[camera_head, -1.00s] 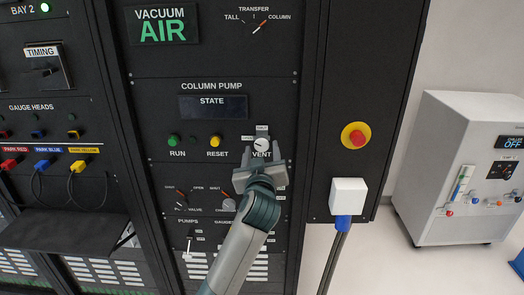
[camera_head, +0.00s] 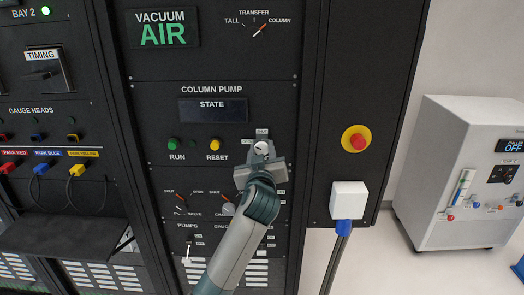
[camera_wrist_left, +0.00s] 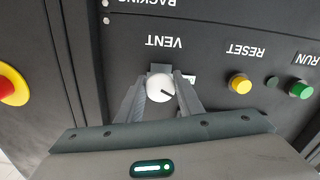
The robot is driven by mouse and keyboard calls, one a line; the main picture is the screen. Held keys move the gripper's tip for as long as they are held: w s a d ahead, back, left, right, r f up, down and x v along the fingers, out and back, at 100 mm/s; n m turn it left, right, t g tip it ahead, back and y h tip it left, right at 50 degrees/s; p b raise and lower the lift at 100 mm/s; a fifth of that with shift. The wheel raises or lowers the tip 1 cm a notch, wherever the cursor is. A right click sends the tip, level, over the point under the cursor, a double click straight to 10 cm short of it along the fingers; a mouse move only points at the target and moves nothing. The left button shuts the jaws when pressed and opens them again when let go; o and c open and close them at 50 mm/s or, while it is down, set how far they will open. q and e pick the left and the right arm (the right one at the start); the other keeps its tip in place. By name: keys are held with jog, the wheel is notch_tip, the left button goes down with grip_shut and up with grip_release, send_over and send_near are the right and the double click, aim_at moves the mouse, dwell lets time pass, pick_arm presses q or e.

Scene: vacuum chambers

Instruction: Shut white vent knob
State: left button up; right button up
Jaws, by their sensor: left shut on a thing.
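The white vent knob (camera_head: 261,146) is on the black panel, right of the yellow reset button, with a label just above it. My left gripper (camera_head: 260,153) is at the knob and hides the VENT lettering below it. In the left wrist view, the white knob (camera_wrist_left: 160,88) sits between the two fingers of my left gripper (camera_wrist_left: 160,92), which are shut on it. A dark pointer line shows on the knob's face, slanting in that view. My right gripper is not in view.
A green run button (camera_head: 173,143) and yellow reset button (camera_head: 215,143) are left of the knob. Smaller knobs are below, partly behind my arm. A red emergency button (camera_head: 356,139) and white box (camera_head: 348,200) are right. A white chiller (camera_head: 462,170) stands far right.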

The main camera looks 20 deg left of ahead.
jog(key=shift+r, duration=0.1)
pick_arm(q)
jog(key=shift+r+m+p, duration=0.1)
jog(key=shift+m+p, duration=0.25)
jog(key=shift+m, duration=0.05)
jog(key=shift+a+m+p, duration=0.1)
jog(key=shift+m+p, duration=0.55)
jog(key=shift+m, duration=0.25)
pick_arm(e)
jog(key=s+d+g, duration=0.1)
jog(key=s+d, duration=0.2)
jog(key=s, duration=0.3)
pick_arm(q)
jog(key=shift+r+m+p, duration=0.1)
jog(key=shift+m+p, duration=0.55)
jog(key=shift+m, duration=0.15)
jog(key=m+p, duration=0.3)
jog(key=m, duration=0.1)
jog(key=shift+m, duration=0.3)
jog(key=shift+a+m+p, duration=0.1)
jog(key=shift+m+p, duration=1.15)
jog(key=shift+m, duration=0.65)
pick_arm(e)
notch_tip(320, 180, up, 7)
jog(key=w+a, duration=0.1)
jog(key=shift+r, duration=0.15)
